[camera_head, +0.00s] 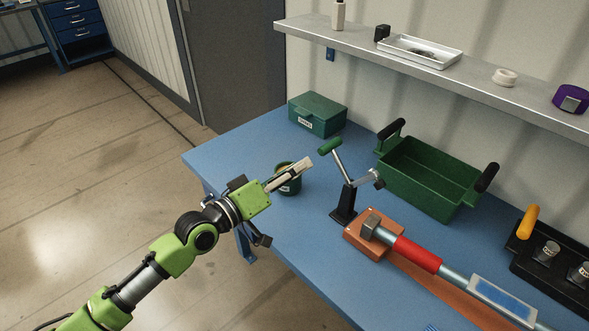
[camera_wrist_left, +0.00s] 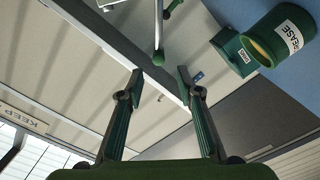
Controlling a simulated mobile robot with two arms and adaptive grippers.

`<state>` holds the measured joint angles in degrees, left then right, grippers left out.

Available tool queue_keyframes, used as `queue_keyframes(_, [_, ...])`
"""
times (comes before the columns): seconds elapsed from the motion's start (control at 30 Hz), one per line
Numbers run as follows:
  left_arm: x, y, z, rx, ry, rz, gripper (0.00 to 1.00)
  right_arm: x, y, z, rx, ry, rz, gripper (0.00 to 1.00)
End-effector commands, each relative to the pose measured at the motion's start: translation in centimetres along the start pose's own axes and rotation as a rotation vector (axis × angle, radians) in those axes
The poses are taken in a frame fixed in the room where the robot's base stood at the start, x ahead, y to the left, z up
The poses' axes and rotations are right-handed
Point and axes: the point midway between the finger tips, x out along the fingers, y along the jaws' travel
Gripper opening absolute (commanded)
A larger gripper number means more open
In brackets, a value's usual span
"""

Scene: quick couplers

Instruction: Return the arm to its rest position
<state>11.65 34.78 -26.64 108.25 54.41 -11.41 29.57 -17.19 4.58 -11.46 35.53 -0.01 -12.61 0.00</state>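My left arm (camera_head: 175,250), lime green with black and grey joints, reaches in from the lower left over the near left edge of the blue table. Its left gripper (camera_head: 300,166) is in front of the green grease can (camera_head: 290,184) in the head view and partly covers it. In the left wrist view the two fingers of this gripper (camera_wrist_left: 158,76) are spread apart with nothing between them. The grease can (camera_wrist_left: 284,35) shows there at the upper right, clear of the fingers. My right gripper is not in view.
A green-handled lever (camera_head: 341,170) on a black stand rises just right of the gripper. A green handled crate (camera_head: 430,178), a green box (camera_head: 317,114) and a red-banded pipe piece (camera_head: 417,253) are on the table (camera_head: 235,140). A shelf (camera_head: 350,36) runs behind. Floor at left is clear.

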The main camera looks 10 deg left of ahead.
Motion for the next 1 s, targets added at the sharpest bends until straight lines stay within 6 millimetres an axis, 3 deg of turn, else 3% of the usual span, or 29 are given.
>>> queue_keyframes(0.37, [0.0,0.0,0.4,0.004,-0.007,-0.003,0.33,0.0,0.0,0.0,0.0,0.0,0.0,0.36])
queue_keyframes(0.47, [-0.5,0.0,2.7,0.034,-0.055,-0.026,0.33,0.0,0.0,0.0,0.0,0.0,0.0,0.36])
queue_keyframes(0.57, [-2.0,-0.3,7.2,0.107,-0.153,-0.083,0.33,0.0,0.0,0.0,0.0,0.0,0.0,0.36])
queue_keyframes(0.7, [-6.3,-2.0,14.0,0.254,-0.336,-0.226,0.33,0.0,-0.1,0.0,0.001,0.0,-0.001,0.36])
queue_keyframes(0.8, [-10.7,-3.8,17.5,0.343,-0.47,-0.355,0.33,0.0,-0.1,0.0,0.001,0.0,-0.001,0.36])
queue_keyframes(1.0, [-19.7,-6.9,21.1,0.434,-0.692,-0.591,0.33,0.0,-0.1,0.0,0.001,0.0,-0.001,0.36])
